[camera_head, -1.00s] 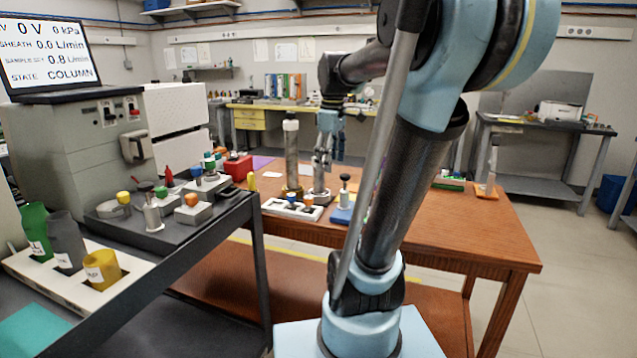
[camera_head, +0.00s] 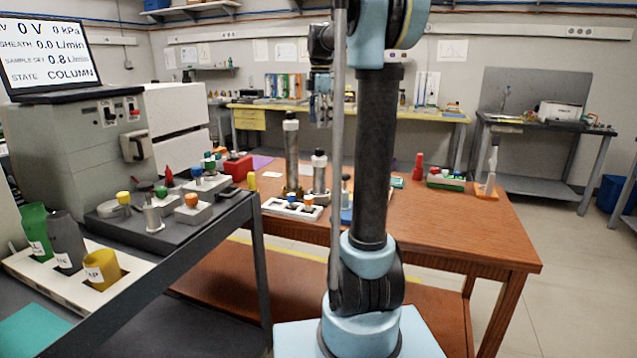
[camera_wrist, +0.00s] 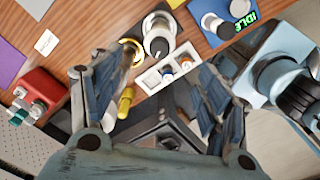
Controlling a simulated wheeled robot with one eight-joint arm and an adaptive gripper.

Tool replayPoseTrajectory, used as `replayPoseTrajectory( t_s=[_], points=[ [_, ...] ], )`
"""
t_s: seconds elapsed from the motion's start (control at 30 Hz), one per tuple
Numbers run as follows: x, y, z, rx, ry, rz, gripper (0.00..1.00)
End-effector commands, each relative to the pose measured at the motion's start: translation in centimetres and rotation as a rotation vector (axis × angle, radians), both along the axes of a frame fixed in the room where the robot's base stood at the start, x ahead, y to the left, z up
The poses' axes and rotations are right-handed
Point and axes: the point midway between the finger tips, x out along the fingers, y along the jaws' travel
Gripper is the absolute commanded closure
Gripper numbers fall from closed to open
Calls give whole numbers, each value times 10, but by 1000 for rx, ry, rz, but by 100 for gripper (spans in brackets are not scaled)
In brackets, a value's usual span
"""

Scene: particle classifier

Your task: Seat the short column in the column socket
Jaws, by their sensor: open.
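The short column (camera_head: 319,178), a metallic cylinder with a dark knob, stands upright on the wooden table, right of a taller column (camera_head: 291,155) with a white cap. My gripper (camera_head: 320,108) is open and empty, above and apart from the short column. In the wrist view my gripper's spread fingers (camera_wrist: 160,75) frame the table from above. A round metal top with a dark knob (camera_wrist: 158,42), seemingly the short column, lies beyond the fingertips. I cannot tell surely which fitting is the column socket; a metal post on a pale base (camera_head: 152,212) stands on the dark bench.
A white rack (camera_head: 285,208) with blue and orange caps stands before the columns. A red box (camera_head: 238,168) and a yellow bottle (camera_head: 251,181) are to the left. The instrument screen (camera_head: 45,52) reads COLUMN. The table's right front is clear.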

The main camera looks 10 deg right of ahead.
Motion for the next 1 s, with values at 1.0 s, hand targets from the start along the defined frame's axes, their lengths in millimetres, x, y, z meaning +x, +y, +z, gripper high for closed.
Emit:
replayPoseTrajectory(
  t_s=[1.0],
  points=[
    [1, 2, -134, 0, 0, -3, 31]
  ],
)
